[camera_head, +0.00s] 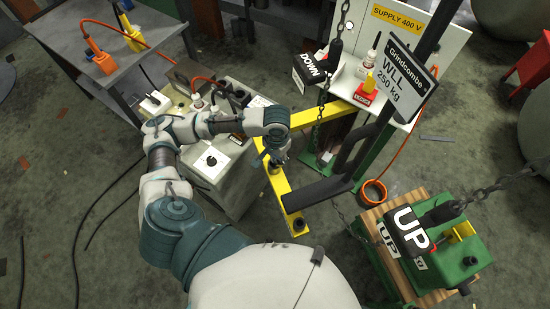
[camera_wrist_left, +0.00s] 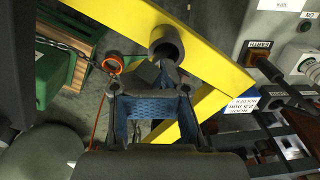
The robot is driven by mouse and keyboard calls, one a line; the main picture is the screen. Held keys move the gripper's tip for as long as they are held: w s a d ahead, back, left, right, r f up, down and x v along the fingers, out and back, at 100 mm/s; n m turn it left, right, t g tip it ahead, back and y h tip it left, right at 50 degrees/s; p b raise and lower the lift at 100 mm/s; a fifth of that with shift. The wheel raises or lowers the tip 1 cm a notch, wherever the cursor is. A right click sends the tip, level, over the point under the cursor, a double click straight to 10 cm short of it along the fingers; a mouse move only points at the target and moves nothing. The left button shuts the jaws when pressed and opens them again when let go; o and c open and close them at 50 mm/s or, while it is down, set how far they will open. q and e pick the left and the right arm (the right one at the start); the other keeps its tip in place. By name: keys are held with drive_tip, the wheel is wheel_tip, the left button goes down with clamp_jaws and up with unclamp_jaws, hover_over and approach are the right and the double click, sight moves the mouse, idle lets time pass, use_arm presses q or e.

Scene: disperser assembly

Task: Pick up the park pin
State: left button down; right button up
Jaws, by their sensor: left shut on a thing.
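My left gripper (camera_head: 277,155) is over the corner of the yellow frame (camera_head: 318,129). In the left wrist view the gripper (camera_wrist_left: 150,90) has its blue-padded fingers shut on a dark grey piece (camera_wrist_left: 148,74), which looks to be the park pin. Its shape is mostly hidden by the fingers. A round dark grey hollow socket (camera_wrist_left: 167,44) stands on the yellow frame just beyond the fingertips. I cannot tell whether the pin touches it. My right gripper is not in view.
A grey control cabinet (camera_head: 222,180) stands left of the frame. A dark post with a WLL 250 kg sign (camera_head: 406,80) and hanging chains are on the right. A green UP unit (camera_head: 455,262) sits on a wooden-topped stand. An orange ring (camera_head: 374,192) is near the post.

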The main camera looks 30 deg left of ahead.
sight(273, 164)
use_arm(q)
wheel_tip(273, 164, up, 4)
drive_tip(key=shift+w+a+r, duration=0.1)
drive_tip(key=shift+w, duration=0.05)
drive_tip(key=r, duration=0.2)
drive_tip(key=a+r, duration=0.1)
drive_tip(key=r, duration=0.1)
drive_tip(key=shift+p, duration=0.35)
drive_tip(key=c, duration=1.2)
unclamp_jaws()
drive_tip(key=shift+d, duration=0.3)
drive_tip(key=o, duration=0.8)
drive_tip(key=shift+d, duration=0.1)
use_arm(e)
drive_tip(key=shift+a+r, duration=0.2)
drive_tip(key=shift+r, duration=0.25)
use_arm(q)
drive_tip(key=shift+a, duration=0.2)
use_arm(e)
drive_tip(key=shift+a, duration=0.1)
